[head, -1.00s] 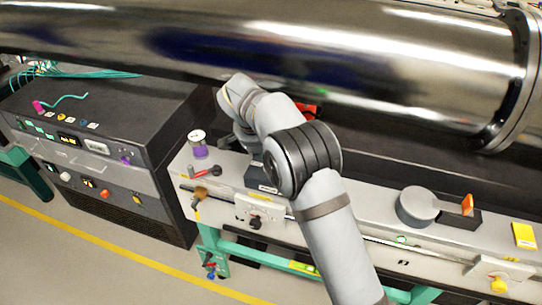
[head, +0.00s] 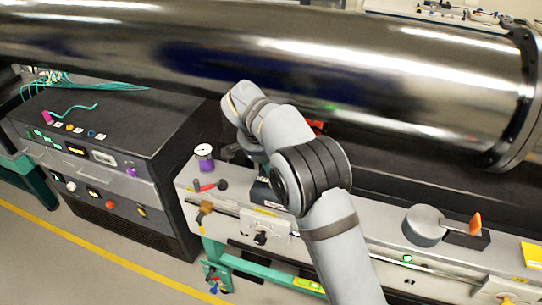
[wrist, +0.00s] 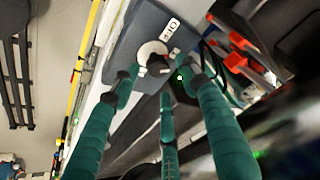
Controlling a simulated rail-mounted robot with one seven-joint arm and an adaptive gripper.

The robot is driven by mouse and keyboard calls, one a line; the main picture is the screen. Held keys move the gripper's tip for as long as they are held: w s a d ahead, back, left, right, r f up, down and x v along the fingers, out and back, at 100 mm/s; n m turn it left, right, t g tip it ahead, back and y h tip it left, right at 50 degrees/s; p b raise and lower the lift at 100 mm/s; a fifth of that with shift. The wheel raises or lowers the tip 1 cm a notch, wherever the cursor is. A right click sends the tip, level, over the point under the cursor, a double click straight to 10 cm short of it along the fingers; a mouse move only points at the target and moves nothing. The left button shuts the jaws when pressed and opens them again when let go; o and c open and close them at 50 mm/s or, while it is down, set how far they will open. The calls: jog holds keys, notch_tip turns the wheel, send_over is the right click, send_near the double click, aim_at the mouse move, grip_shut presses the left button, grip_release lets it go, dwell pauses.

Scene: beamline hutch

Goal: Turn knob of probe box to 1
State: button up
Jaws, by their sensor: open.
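In the wrist view a blue-grey box (wrist: 142,22) carries a round pale dial with a dark knob (wrist: 157,66) in it. A white label (wrist: 171,27) with small dark marks, too small to read surely, sits beside the dial. My gripper (wrist: 161,76) has its teal fingers spread around the knob area, open and holding nothing. I cannot tell whether a finger touches the knob. In the head view, a dark box (head: 262,194) shows partly behind my arm and seems to be the same box.
A large steel pipe (head: 270,65) runs above the bench. Red-orange parts (wrist: 236,62) lie close to the fingers' right side.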

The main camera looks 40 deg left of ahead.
jog(key=v, duration=0.9)
jog(key=shift+r, duration=0.3)
jog(key=x, duration=1.2)
jog(key=shift+s+f, duration=0.1)
jog(key=shift+s, duration=0.05)
